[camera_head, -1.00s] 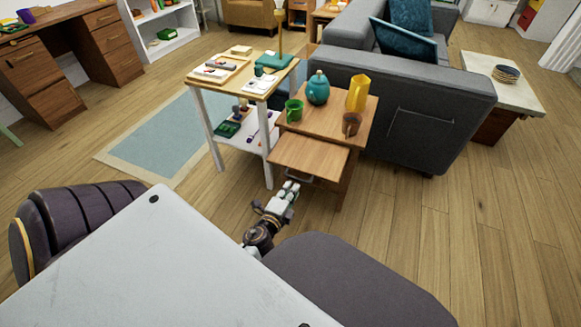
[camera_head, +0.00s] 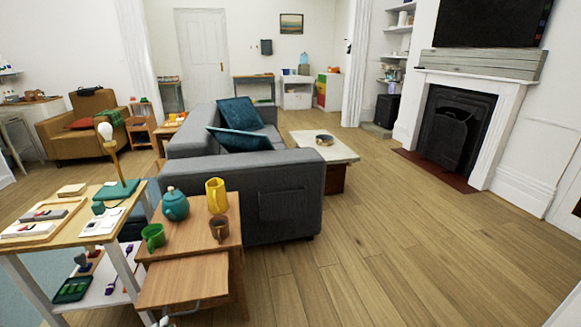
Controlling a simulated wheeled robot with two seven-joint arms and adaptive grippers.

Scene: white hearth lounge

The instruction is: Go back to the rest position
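Only a small pale piece, which looks like the tip of one of my grippers (camera_head: 160,321), shows at the bottom edge in the head view. It is just left of the metal handle (camera_head: 186,311) on the front of a wooden side table. Its fingers are cut off by the frame, so I cannot tell if they are open or shut, or if they touch the handle. The arm behind it is out of view. My other gripper is not in view.
The side table (camera_head: 190,240) holds a teal teapot (camera_head: 175,205), yellow pitcher (camera_head: 216,195), green mug (camera_head: 153,237) and brown mug (camera_head: 219,229); its lower board (camera_head: 185,281) sticks out. A cluttered shelf table (camera_head: 45,240) stands left, a grey sofa (camera_head: 270,190) behind. Floor (camera_head: 420,250) is clear right.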

